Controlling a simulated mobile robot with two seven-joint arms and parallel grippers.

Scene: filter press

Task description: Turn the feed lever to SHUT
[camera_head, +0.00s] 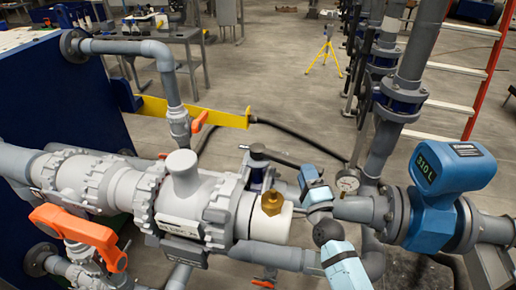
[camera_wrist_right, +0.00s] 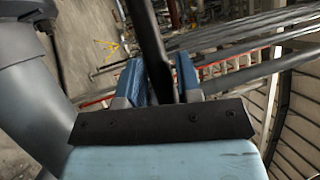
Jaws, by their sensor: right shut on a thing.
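The black feed lever (camera_head: 277,157) runs from its valve pivot in the middle of the head view to the right, slanting slightly down. Its far end is at my right gripper (camera_head: 309,176). In the wrist view the dark lever bar (camera_wrist_right: 149,40) passes between the two blue finger pads of the gripper (camera_wrist_right: 160,82), which is shut on it. I see no readable SHUT mark; the area below the lever is partly hidden by the pump fittings. My left gripper is not in view.
A brass fitting (camera_head: 271,202) stands just below the lever. A pressure gauge (camera_head: 347,184) and a blue meter (camera_head: 445,195) stand to the right. Grey pipes and an orange handle (camera_head: 80,232) fill the left. A black hose (camera_head: 290,134) lies behind. Open floor is beyond.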

